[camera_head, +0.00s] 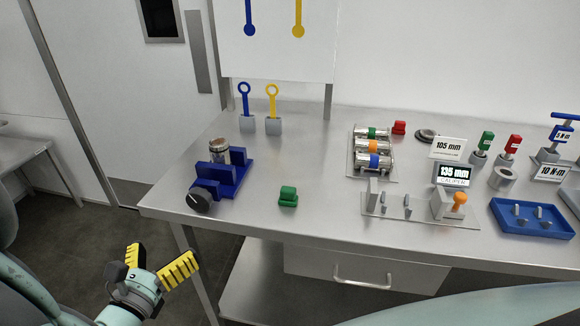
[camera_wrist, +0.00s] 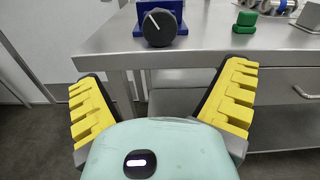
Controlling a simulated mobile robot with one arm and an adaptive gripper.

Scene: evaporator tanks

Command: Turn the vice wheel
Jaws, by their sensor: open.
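A blue vice (camera_head: 226,178) stands near the left front edge of the metal table. Its round black wheel (camera_head: 199,199) with a white pointer line faces the front edge. A metal cylinder (camera_head: 219,149) is at the back of the vice. In the wrist view the wheel (camera_wrist: 159,28) is above and ahead of my fingers, in front of the blue vice body (camera_wrist: 172,7). My gripper (camera_head: 159,262) is open and empty, with yellow toothed fingers spread apart. It is below and left of the wheel, off the table's front, and touches nothing. It also shows in the wrist view (camera_wrist: 166,100).
The metal table (camera_head: 270,215) has its front edge and a leg close to my gripper. A green block (camera_head: 288,197) sits right of the vice. Blue and yellow ring-topped tools (camera_head: 273,108) stand behind. A drawer (camera_head: 350,270) hangs below the top.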

